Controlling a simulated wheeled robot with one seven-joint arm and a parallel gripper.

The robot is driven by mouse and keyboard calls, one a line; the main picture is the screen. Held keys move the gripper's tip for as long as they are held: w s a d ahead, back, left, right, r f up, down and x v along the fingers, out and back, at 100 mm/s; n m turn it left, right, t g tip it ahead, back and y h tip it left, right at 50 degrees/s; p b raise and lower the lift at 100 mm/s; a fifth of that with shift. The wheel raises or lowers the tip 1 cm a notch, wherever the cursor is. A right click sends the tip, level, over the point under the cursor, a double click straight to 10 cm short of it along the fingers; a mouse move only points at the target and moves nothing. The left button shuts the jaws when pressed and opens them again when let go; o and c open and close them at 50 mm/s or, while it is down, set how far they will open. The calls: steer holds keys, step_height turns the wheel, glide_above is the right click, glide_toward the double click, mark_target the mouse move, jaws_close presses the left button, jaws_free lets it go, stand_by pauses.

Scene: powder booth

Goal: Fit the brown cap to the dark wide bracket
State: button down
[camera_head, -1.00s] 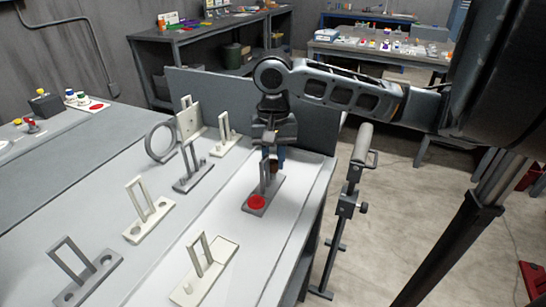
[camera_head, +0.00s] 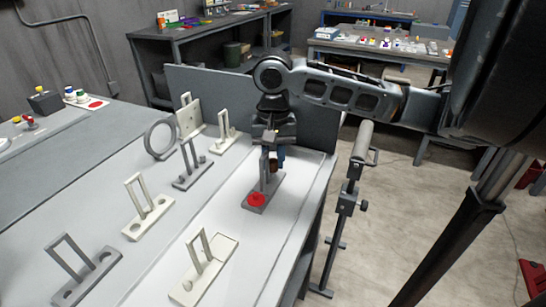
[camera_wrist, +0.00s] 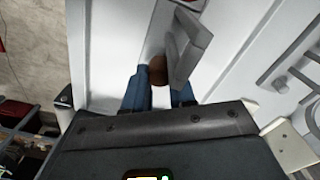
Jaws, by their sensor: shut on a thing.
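A dark grey bracket (camera_head: 251,205) with an upright loop lies on the white bench top, below my gripper. A red round piece (camera_head: 256,199) sits on its near end. My gripper (camera_head: 276,160) points down over the far end and is shut on the brown cap (camera_head: 273,167). In the wrist view the brown cap (camera_wrist: 158,72) shows between the blue fingertips (camera_wrist: 158,92), close beside the bracket's upright (camera_wrist: 187,50). The cap's underside is hidden, so I cannot tell whether it touches the bracket.
Other brackets stand to the left: a dark one (camera_head: 192,180), a cream one (camera_head: 148,220), a grey one (camera_head: 86,281) and a near cream one (camera_head: 205,268). A grey ring (camera_head: 150,153) stands behind them. A grey panel (camera_head: 205,88) edges the bench's back.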

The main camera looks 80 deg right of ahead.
steer(key=shift+f+b, duration=0.5)
steer(key=shift+f, duration=0.35)
steer(key=c, duration=0.8)
jaws_free()
steer(key=shift+s+f, duration=0.1)
steer(key=shift+f, duration=0.05)
steer(key=shift+c, duration=0.2)
step_height(320, 180, up, 9)
steer(key=shift+f, duration=0.2)
